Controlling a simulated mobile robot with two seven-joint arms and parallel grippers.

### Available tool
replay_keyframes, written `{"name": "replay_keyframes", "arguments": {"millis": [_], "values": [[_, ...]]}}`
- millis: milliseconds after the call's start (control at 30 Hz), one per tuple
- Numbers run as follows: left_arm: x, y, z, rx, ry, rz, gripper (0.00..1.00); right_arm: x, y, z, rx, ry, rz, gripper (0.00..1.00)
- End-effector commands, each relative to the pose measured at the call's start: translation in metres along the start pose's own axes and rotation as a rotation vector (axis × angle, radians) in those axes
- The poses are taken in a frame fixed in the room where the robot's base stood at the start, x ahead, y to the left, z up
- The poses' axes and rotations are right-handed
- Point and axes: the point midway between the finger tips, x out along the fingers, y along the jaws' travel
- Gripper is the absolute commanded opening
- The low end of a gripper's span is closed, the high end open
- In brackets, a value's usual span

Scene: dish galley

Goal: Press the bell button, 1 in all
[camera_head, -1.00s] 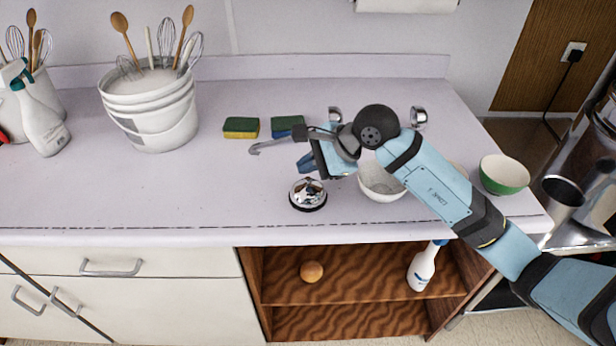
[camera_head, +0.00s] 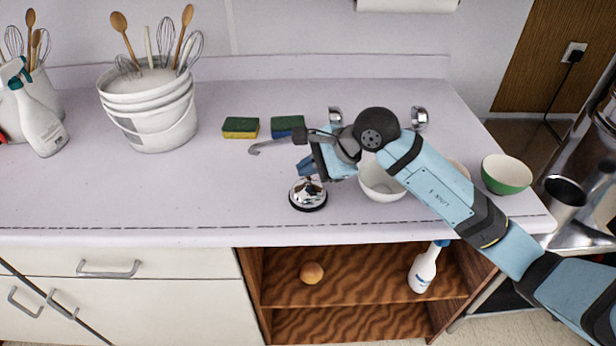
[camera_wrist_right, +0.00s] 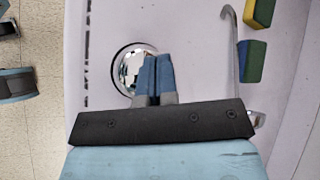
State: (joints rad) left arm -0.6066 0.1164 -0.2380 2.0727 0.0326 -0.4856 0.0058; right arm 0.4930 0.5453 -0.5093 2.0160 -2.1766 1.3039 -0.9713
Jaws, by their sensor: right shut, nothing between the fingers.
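The bell (camera_head: 308,195) is a silver dome on a dark round base, standing upright on the counter near its front edge. My right gripper (camera_head: 306,167) is shut and empty, with its blue fingertips just above and behind the bell's top in the head view. In the right wrist view the shut fingers (camera_wrist_right: 155,72) cover part of the bell (camera_wrist_right: 127,68), including its button. I cannot tell whether the fingertips touch it. My left gripper is in neither view.
A white bowl (camera_head: 380,184) stands right of the bell, partly under my right arm. Two sponges (camera_head: 241,128) (camera_head: 287,126) lie behind, and a green bowl (camera_head: 506,174) is at the right. White buckets (camera_head: 152,118) with utensils stand at the left. The counter left of the bell is clear.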

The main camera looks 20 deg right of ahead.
Motion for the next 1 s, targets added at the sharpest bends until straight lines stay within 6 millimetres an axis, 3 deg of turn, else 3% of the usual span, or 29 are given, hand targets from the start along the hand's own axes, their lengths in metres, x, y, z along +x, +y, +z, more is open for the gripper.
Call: {"name": "replay_keyframes", "arguments": {"millis": [1000], "values": [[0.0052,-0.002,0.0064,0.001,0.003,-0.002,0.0,0.0067,0.0049,-0.005,0.0,0.0,0.001,0.0]]}}
